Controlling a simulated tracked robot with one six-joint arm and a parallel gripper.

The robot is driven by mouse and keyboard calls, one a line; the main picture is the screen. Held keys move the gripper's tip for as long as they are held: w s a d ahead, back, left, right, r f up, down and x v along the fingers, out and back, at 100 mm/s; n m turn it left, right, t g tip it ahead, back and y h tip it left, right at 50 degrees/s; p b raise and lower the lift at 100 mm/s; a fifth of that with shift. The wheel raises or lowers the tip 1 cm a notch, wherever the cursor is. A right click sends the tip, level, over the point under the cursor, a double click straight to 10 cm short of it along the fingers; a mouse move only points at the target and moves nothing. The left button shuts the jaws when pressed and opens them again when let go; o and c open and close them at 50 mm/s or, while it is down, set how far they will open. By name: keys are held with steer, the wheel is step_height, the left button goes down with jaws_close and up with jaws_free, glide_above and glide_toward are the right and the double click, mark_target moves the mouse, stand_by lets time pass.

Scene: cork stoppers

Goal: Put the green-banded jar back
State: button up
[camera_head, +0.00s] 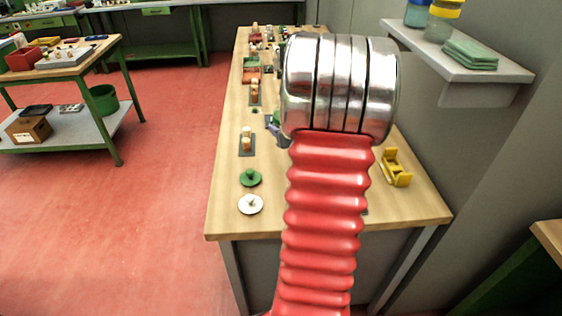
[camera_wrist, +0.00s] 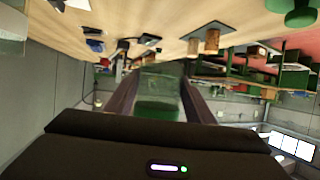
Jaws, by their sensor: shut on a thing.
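My gripper (camera_wrist: 160,78) is shut on a clear jar with a green band (camera_wrist: 157,108), held between its two dark fingers in the wrist view. The wrist picture is upside down, with the wooden bench top along its upper edge. The jar appears off the bench, though I cannot tell how high. In the head view my red and chrome arm covers the middle of the bench and hides the gripper and the jar. The wall shelf (camera_head: 500,72) at the upper right holds a blue-banded jar (camera_head: 417,13) and a yellow-banded jar (camera_head: 443,18).
A folded green cloth (camera_head: 470,54) lies on the shelf, right of the jars. On the bench (camera_head: 225,205) stand a green knobbed disc (camera_head: 250,178), a white one (camera_head: 250,204), a yellow holder (camera_head: 396,167) and small cork pieces (camera_head: 246,138).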

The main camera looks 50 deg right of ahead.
steer(key=shift+f, duration=0.1)
steer(key=shift+f, duration=2.8)
steer(key=shift+f, duration=2.1)
steer(key=shift+f, duration=0.1)
steer(key=o, duration=1.3)
